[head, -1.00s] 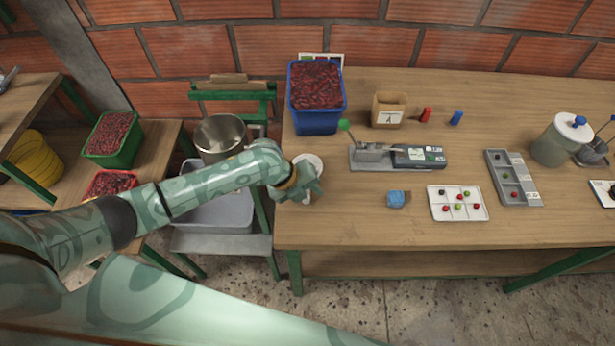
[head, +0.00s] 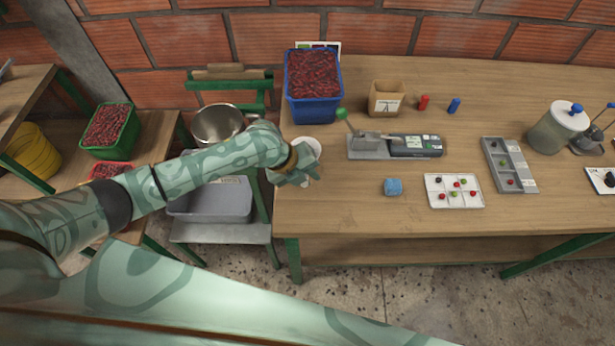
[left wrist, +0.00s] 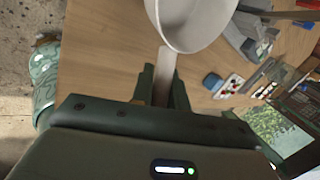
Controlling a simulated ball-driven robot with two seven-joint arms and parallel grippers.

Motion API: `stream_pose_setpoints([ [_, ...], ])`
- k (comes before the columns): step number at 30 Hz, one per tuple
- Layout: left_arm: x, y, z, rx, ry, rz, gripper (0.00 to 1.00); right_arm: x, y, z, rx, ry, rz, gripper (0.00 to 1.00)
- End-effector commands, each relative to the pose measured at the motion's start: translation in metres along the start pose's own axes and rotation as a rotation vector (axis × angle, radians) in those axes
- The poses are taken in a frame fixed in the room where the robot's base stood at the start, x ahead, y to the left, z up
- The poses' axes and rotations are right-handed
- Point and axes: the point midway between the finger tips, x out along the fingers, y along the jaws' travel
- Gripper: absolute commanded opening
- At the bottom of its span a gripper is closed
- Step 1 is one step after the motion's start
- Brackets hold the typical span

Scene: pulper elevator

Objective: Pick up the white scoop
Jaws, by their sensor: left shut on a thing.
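The white scoop (head: 308,146) is at the left end of the wooden table in the head view, partly hidden by my left gripper (head: 300,178). In the left wrist view its round white bowl (left wrist: 195,22) is at the top, and its pale handle runs down between the two dark fingers of my left gripper (left wrist: 163,88). The fingers are shut on the handle. I cannot tell whether the scoop still touches the table. My right gripper does not show in the head view.
A blue crate of red cherries (head: 315,90) stands behind the scoop. The table (head: 340,215) is bare in front. A metal pot (head: 218,124) stands left of the table.

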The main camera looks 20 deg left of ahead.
Motion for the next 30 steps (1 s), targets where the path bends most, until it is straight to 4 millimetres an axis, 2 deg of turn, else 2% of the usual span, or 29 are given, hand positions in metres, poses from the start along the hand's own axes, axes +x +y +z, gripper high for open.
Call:
stream_pose_setpoints([
  [6, -0.062, -0.014, -0.037, 0.007, -0.002, -0.004, 0.00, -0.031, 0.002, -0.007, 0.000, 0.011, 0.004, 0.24],
  [12, -0.096, -0.007, -0.086, 0.004, 0.001, -0.002, 0.00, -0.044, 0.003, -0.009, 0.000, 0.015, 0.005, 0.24],
  [19, -0.116, 0.001, -0.119, 0.001, 0.001, -0.001, 0.00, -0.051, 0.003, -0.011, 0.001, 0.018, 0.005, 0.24],
  [30, -0.119, 0.002, -0.126, -0.001, -0.001, -0.002, 0.00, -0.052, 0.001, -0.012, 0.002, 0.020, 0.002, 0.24],
])
